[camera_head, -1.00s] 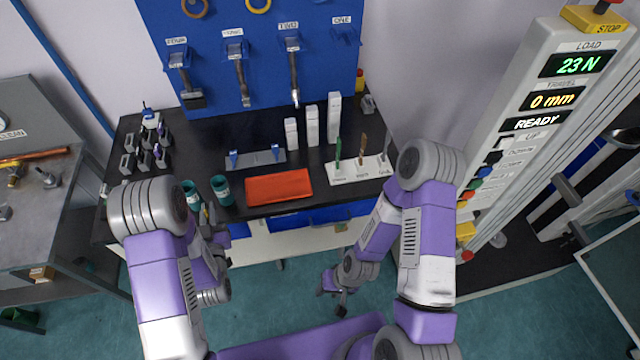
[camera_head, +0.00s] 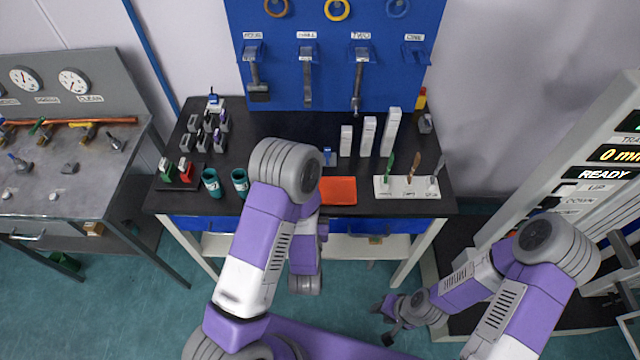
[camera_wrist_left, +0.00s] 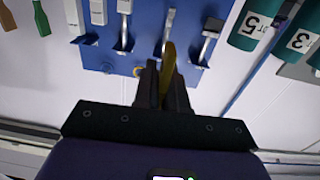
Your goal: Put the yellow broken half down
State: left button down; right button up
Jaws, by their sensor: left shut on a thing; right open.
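My left gripper (camera_wrist_left: 165,82) is shut on the yellow broken half (camera_wrist_left: 169,55), which shows as a narrow yellow piece standing out between the fingers in the left wrist view. In the head view, my left forearm hides this gripper and the piece. My right gripper (camera_head: 382,322) is open and empty, low over the floor in front of the bench. A red-orange tray (camera_head: 338,190) lies on the black bench top, partly behind my left arm.
A white rack (camera_head: 408,193) with several coloured pieces stands right of the tray. Teal cups (camera_head: 211,183) stand left of my arm. White blocks (camera_head: 368,136) stand behind the tray. A metal bench (camera_head: 60,180) is at left, the rheometer column (camera_head: 600,170) at right.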

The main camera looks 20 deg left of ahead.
pick_arm(q)
jog(key=w+f+b, duration=0.1)
jog(key=b, duration=0.1)
jog(key=w+b, duration=0.1)
jog(key=b, duration=0.2)
jog(key=w+a+f+b, duration=0.1)
jog(key=w+b, duration=0.1)
jog(key=b, duration=0.1)
jog(key=shift+f, duration=0.35)
jog(key=w, duration=0.1)
jog(key=w+a+f, duration=0.1)
jog(key=w, duration=0.1)
jog(key=w+f, duration=0.1)
jog(key=w, duration=0.1)
jog(key=shift+w+a+f, duration=0.2)
jog(key=shift+w, duration=0.05)
jog(key=shift+w+a+f, duration=0.2)
jog(key=shift+w+f, duration=0.45)
jog(key=shift+w, duration=0.2)
jog(key=shift+w+a+f, duration=0.2)
jog(key=shift+w+f, duration=0.45)
jog(key=shift+w, duration=0.2)
jog(key=shift+f+b, duration=0.2)
jog(key=shift+b, duration=0.25)
jog(key=c, duration=1.2)
grip_release()
jog(key=shift+r, duration=0.15)
